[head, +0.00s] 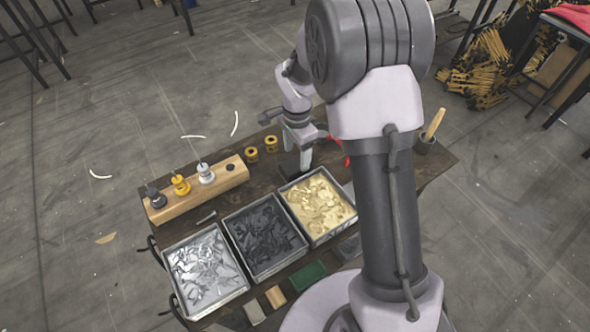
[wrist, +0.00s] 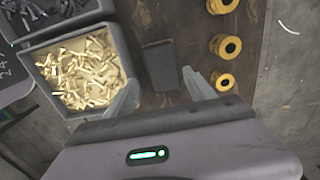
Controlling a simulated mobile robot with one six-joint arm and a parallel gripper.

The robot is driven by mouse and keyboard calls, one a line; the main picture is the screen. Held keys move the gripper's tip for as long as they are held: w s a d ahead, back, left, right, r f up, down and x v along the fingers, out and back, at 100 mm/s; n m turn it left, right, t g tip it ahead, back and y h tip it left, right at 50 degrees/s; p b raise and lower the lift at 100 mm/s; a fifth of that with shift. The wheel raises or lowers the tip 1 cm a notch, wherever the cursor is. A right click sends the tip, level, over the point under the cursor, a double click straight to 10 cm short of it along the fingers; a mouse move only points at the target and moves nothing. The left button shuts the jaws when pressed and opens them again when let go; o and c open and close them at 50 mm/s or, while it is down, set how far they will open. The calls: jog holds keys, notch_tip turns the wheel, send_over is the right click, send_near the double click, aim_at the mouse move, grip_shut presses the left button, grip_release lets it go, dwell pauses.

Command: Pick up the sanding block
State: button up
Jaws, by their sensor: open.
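A dark grey rectangular block (wrist: 160,65), which looks like the sanding block, lies on the brown bench in the wrist view. It sits between the tray of brass rivets and a row of yellow spools. My gripper (wrist: 162,92) is open and empty, its two fingers pointing toward the block, one to each side of its near end. I cannot tell the height gap, and no contact shows.
Trays of silver rivets (head: 206,270), dark rivets (head: 264,236) and brass rivets (head: 318,205) line the bench. A wooden holder (head: 198,188) stands at left, yellow spools (wrist: 225,46) beside the block. Green (head: 307,275) and tan (head: 275,297) blocks lie in front. A cup with a handle (head: 430,135) stands right.

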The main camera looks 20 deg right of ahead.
aim_at(296, 164)
jog(key=f+b, duration=0.1)
jog(key=f, duration=0.2)
jog(key=f+b, duration=0.2)
jog(key=f, duration=0.1)
jog(key=shift+w+a, duration=0.1)
jog(key=shift+w, duration=0.1)
jog(key=shift+r, duration=0.1)
